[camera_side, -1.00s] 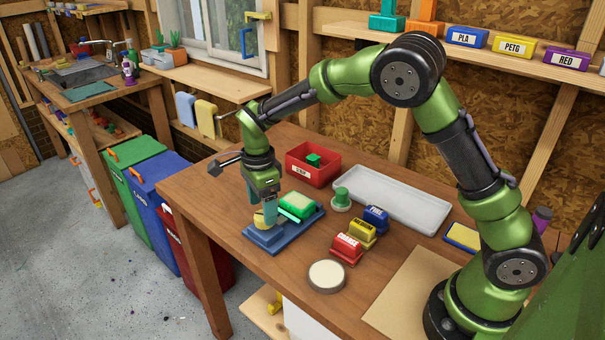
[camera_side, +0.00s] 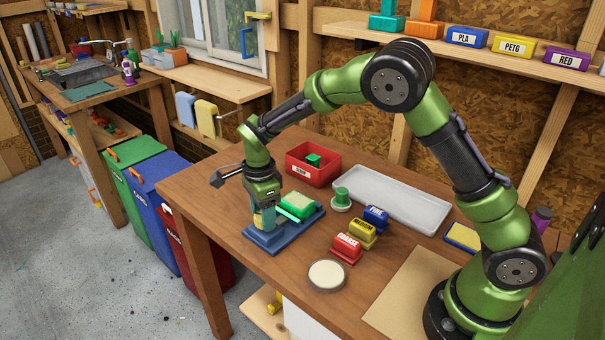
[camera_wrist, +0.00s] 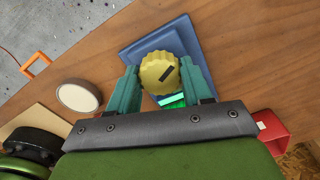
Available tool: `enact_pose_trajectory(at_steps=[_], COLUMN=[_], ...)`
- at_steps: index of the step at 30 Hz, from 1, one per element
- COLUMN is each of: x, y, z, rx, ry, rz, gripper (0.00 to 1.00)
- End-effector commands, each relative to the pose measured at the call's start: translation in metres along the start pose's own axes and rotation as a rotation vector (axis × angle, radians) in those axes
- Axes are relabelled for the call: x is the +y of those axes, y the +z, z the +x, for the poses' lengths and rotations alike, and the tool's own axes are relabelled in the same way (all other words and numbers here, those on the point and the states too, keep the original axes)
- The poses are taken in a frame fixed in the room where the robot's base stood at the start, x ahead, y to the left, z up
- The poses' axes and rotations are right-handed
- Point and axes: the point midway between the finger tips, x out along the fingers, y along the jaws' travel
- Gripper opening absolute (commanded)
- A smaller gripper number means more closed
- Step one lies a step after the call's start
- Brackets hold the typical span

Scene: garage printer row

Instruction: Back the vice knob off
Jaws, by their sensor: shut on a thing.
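The blue vice (camera_side: 268,241) sits on the wooden bench near its left edge, and its base also shows in the wrist view (camera_wrist: 158,38). A green block (camera_side: 299,204) is at the vice's right part. The round, ridged yellow knob (camera_wrist: 159,75) has a dark slanted mark on its face. My gripper (camera_wrist: 158,68) points down over the vice, its teal fingers on both sides of the knob, shut on it. In the side view my gripper (camera_side: 264,217) hides much of the knob.
A red bin (camera_side: 313,172) stands behind the vice, with a green stamp-like piece (camera_side: 341,198) and a long grey tray (camera_side: 396,195) to the right. Red (camera_side: 346,249), yellow (camera_side: 362,233) and blue (camera_side: 375,218) labelled blocks and a round pale disc (camera_side: 327,275) lie in front.

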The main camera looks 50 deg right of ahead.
Motion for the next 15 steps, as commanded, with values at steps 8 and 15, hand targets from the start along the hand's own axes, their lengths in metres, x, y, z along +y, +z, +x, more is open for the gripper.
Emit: enact_pose_trajectory(at_steps=[8, 15], x=[0.0003, 0.0005], y=[0.0001, 0.0], z=[-0.0006, -0.0009], rx=[0.0, -0.001], ry=[0.0, 0.0], rz=[-0.05, -0.201], gripper=[0.19, 0.19])
